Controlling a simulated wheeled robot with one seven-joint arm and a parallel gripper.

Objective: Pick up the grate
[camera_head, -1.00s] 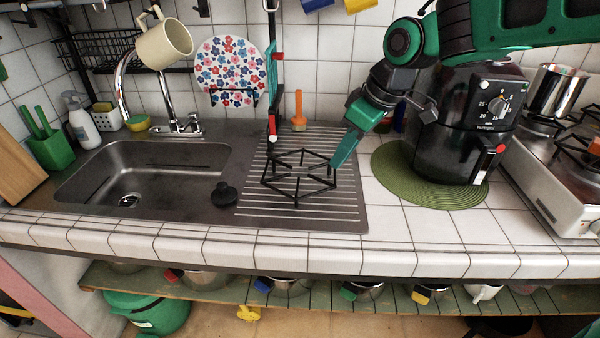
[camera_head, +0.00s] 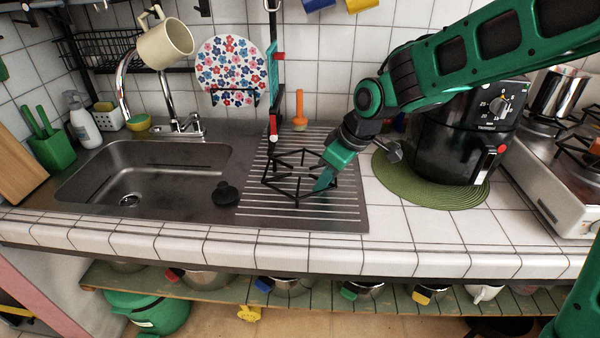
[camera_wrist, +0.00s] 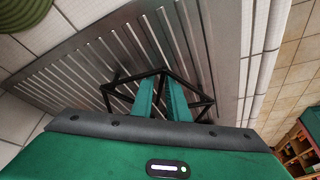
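The grate (camera_head: 283,187), a black open frame of thin bars, sits on the ridged metal drainboard right of the sink. My gripper (camera_head: 322,183) reaches down to the grate's right side, fingers pointing down and left. In the wrist view, the two green fingers (camera_wrist: 162,88) are apart with a small gap. A dark bar of the grate (camera_wrist: 119,80) runs into the gap between them. The fingers hide part of the grate, and I cannot tell whether they touch it.
The sink (camera_head: 140,175) lies left, with a black stopper (camera_head: 225,194) near its right edge. A black air fryer (camera_head: 465,130) stands on a green mat (camera_head: 440,195) at right. An orange brush (camera_head: 299,112) stands behind the grate. The counter in front is clear.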

